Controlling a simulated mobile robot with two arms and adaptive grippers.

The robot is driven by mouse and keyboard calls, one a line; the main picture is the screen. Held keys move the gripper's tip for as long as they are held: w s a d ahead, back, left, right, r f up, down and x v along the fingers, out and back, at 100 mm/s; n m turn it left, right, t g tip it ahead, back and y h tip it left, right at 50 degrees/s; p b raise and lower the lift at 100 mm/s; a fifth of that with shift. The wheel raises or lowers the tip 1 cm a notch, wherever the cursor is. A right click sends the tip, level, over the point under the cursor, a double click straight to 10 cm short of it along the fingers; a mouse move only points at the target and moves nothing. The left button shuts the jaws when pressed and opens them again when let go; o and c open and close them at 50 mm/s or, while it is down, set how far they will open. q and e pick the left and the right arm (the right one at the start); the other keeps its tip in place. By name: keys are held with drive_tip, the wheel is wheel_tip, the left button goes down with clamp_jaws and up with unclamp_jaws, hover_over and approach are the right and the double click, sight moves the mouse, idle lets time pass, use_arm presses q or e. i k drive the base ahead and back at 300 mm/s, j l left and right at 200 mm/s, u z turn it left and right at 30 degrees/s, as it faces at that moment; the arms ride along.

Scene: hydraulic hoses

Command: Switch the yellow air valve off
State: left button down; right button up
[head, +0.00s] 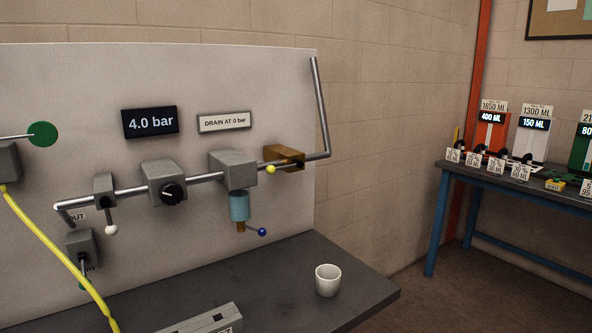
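The yellow air valve seems to be the brass-yellow block (287,154) at the right end of the pipe line on the grey panel. A small yellow ball knob (271,169) sits at its lower left side. The lever behind the knob is too small to make out clearly. The pressure display (150,122) on the panel reads 4.0 bar. Neither of my grippers is in the head view.
A regulator with a black knob (172,193) and a filter with a blue bowl (239,206) sit left of the valve. A yellow hose (60,258) hangs at left. A white cup (328,280) stands on the dark bench (365,287). A blue table (452,176) stands right.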

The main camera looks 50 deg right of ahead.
sight(271, 169)
drive_tip(key=z, duration=1.45)
